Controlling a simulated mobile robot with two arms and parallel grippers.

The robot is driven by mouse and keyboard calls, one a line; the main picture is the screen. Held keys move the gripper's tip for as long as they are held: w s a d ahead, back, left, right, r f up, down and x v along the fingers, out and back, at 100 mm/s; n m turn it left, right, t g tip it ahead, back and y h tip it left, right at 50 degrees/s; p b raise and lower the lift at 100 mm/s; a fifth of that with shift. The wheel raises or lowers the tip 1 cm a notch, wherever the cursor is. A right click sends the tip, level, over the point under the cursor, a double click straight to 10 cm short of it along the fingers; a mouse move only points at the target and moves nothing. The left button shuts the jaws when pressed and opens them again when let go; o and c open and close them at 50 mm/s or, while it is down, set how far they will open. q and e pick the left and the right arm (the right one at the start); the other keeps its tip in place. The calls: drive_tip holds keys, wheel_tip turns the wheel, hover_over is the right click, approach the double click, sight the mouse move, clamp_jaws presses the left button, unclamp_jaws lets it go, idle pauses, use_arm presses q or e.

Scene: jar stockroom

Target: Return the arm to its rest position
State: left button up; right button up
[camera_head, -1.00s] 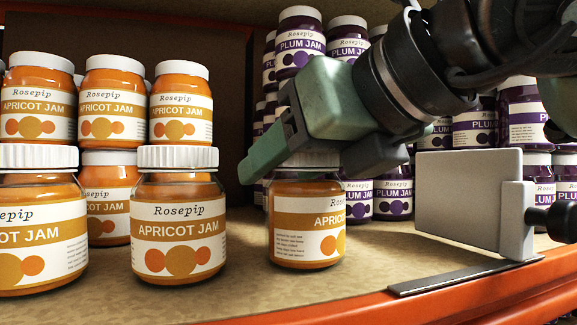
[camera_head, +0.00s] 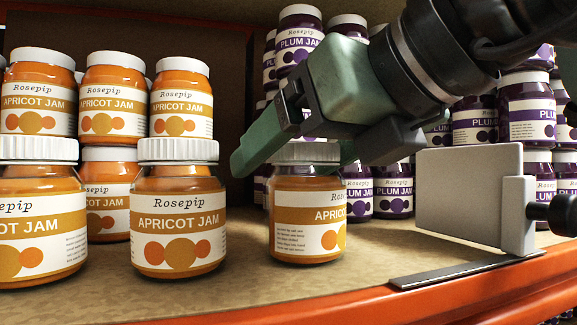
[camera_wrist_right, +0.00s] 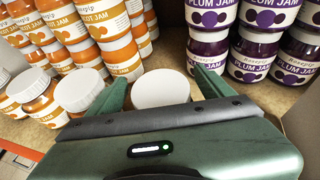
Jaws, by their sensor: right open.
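My right gripper (camera_head: 292,160) is open and comes in from the upper right in the head view. Its green fingers are spread to either side of the white lid of a single apricot jam jar (camera_head: 307,220), and the jar stands upright on the shelf. In the right wrist view my open fingers (camera_wrist_right: 162,84) frame that jar's white lid (camera_wrist_right: 161,90), with nothing gripped. From the head view I cannot tell whether a finger touches the lid. My left gripper is not in view.
Apricot jam jars (camera_head: 180,225) stand close on the left, some stacked. Plum jam jars (camera_head: 530,110) are stacked behind and to the right. A pale upright plate (camera_head: 465,197) stands near the orange shelf edge (camera_head: 370,305). Bare shelf (camera_head: 250,285) shows in front of the jars.

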drive_tip(key=b+v, duration=0.1)
drive_tip(key=v, duration=0.5)
drive_tip(key=shift+s, duration=0.25)
drive_tip(key=shift+d, duration=0.15)
